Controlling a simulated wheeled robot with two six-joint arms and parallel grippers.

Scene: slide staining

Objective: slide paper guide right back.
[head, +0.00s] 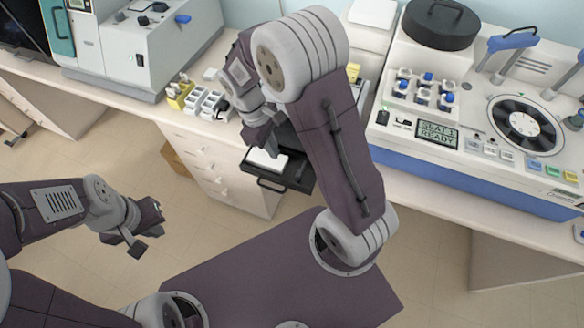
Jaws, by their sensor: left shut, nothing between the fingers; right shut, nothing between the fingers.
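A black tray (270,182) juts out over the front edge of the counter, with white paper (267,160) in it. The paper guide cannot be made out; my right arm covers the back and right of the tray. My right gripper (265,143) is shut and empty, pointing down just above the tray's back left part. Whether it touches anything there is not clear. My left gripper (143,237) is shut and empty, over open floor to the left, well away from the tray.
Left of the tray are a white rack (207,103) and a yellow holder (179,95). Drawers (215,165) are below.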

